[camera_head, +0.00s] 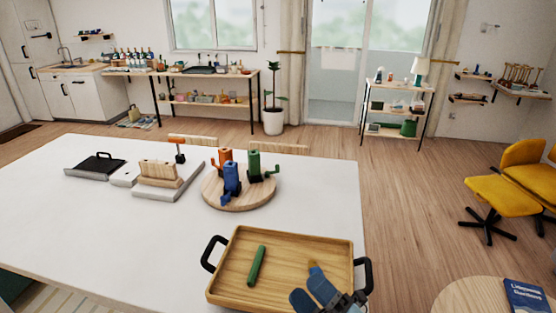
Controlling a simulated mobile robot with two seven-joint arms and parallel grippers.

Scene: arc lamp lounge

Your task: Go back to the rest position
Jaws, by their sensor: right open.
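My right gripper (306,282) is at the bottom of the head view, over the right front part of a wooden tray (228,293) with black handles. Its blue fingers are apart and I see nothing held between them. A dark green stick (257,266) lies in the tray, to the left of the gripper and apart from it. A small tan piece shows by the fingertips; I cannot tell what it is. My left gripper is not in view.
A round wooden board (211,194) on the white table (60,220) bears orange, blue (231,179) and green (254,164) objects. A light base with a wooden block (158,172) and a black-handled flat item (97,163) stand to the left. The table's front left is clear.

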